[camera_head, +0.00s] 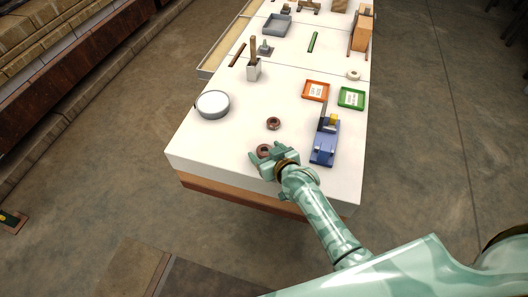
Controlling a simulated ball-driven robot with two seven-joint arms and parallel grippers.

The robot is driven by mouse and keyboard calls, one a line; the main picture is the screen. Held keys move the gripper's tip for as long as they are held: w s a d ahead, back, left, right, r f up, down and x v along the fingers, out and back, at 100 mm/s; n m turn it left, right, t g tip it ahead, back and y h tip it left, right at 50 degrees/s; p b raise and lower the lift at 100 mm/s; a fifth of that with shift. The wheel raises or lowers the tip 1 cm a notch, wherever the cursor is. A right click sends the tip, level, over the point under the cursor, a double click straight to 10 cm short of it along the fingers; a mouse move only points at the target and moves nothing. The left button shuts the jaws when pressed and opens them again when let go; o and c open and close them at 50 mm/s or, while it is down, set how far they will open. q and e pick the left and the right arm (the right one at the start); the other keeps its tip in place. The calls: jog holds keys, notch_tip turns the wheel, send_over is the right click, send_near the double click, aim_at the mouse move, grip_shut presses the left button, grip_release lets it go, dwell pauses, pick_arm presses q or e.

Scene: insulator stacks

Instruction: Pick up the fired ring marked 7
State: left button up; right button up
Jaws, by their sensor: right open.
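Two brown rings lie near the front of the white table (218,150). The nearer brown ring (263,150) is at the fingers of my right gripper (265,154), which is open. The fingers partly cover this ring, and I cannot tell whether they touch it. The other brown ring (273,123) lies a little farther back, clear of the gripper. A pale ring (353,75) lies at the far right, behind the trays. No number can be read on any ring, so I cannot tell which one is marked 7. My left gripper is not in view.
A blue device (323,150) stands right of my gripper. An orange tray (316,90) and a green tray (351,98) lie behind it. A round white-topped pan (212,104) stands at the left. A holder (254,74) with upright tools stands farther back. The table's front left is clear.

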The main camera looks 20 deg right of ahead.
jog(key=c, duration=1.1)
jog(key=shift+r, duration=0.1)
